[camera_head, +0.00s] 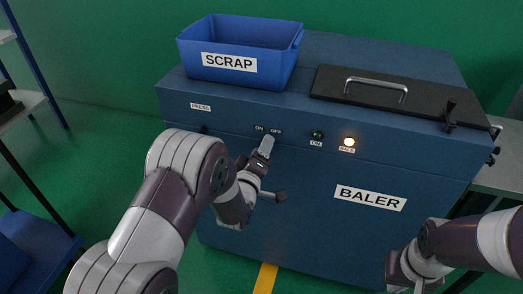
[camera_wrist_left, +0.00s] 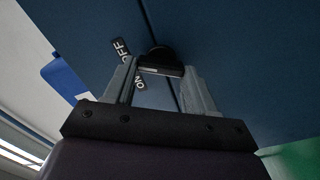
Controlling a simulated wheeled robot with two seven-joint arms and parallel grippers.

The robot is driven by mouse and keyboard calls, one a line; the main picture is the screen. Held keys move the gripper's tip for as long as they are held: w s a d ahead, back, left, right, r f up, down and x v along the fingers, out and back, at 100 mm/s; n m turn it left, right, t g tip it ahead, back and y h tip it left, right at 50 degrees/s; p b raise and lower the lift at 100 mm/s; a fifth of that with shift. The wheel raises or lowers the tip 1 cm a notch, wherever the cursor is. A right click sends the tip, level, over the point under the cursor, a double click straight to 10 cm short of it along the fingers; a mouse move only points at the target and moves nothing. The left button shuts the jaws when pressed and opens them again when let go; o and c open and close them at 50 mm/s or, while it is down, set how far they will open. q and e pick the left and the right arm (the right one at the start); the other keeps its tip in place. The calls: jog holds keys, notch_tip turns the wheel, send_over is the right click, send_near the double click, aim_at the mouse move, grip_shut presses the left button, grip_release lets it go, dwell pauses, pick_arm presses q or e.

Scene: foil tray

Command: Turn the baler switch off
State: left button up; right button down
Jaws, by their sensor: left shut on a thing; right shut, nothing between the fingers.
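The blue baler (camera_head: 300,200) stands against the green wall, with a row of controls along its upper front. My left gripper (camera_head: 267,146) is at the switch between the ON and OFF labels. In the left wrist view, my left gripper (camera_wrist_left: 160,74) has its fingers closed around the sides of the dark switch knob (camera_wrist_left: 157,57). The fingers mostly hide the knob in the head view, so its exact setting cannot be told. My right arm enters at lower right; its gripper is cut off by the bottom edge.
A blue SCRAP bin (camera_head: 240,75) and a black hatch with a handle (camera_head: 375,84) are on top. The green ON lamp (camera_head: 317,135) looks dim; the BALE lamp (camera_head: 348,141) glows. A dark lever (camera_head: 279,197) juts out below my left gripper. Shelves stand at left.

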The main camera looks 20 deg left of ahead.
pick_arm(q)
jog(key=shift+f, duration=0.1)
jog(key=o, duration=1)
jog(key=shift+o, duration=0.2)
jog(key=s+p, duration=0.1)
jog(key=s, duration=1.1)
jog(key=shift+s+a, duration=0.2)
jog(key=shift+s, duration=0.2)
